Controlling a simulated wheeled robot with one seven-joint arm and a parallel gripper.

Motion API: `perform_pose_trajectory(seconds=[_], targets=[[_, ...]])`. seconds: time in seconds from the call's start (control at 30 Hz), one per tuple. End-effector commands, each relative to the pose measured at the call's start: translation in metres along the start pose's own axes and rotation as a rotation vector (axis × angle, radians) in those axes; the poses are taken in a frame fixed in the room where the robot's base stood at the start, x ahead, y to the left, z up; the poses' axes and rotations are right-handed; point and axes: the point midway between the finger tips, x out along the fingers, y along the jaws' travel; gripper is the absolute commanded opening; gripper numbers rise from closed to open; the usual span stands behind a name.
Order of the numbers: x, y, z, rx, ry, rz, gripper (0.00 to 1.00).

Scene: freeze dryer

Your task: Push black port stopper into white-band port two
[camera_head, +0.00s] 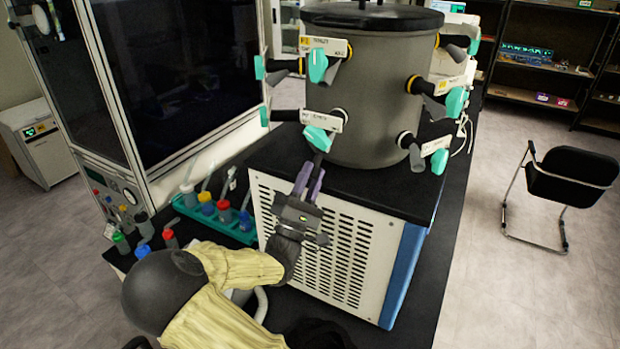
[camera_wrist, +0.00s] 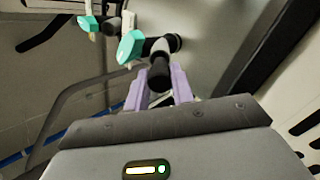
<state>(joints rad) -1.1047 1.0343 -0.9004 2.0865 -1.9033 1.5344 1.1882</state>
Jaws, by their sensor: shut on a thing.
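My gripper (camera_head: 310,177) is raised in front of the drum, its purple fingers pointing up at a lower front port. In the wrist view, my gripper (camera_wrist: 160,88) is shut on the black port stopper (camera_wrist: 159,76), which stands up between the fingertips. The stopper is at the end of the port's grey tube (camera_wrist: 157,48); I cannot tell whether it is inside or just touching. This lower front port (camera_head: 337,115) has a white band, a label plate and a teal valve handle (camera_head: 318,138). The handle also shows in the wrist view (camera_wrist: 130,46). My fingers partly hide the stopper's lower part.
The grey drum (camera_head: 370,90) carries several other ports with teal handles, some yellow-banded, on both sides. It stands on a white vented cabinet (camera_head: 330,235). A teal rack (camera_head: 215,222) of bottles is left of my arm. A glass-fronted cabinet (camera_head: 175,75) stands behind left.

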Motion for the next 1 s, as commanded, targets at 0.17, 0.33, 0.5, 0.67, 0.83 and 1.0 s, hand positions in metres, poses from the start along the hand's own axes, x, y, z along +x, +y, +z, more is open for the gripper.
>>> perform_pose_trajectory(seconds=[0.17,0.33,0.5,0.67,0.83,1.0], targets=[[0.0035,0.0003,0.0002,0.000,0.000,0.000,0.00],[0.0062,0.0003,0.0002,0.000,0.000,0.001,0.00],[0.0082,0.0011,-0.0004,0.001,0.001,0.001,0.00],[0.0089,0.0009,-0.0005,0.001,0.001,0.001,0.00],[0.0090,0.0005,-0.0003,0.001,0.001,0.001,0.00],[0.0104,0.0001,0.0002,0.000,0.000,0.000,0.00]])
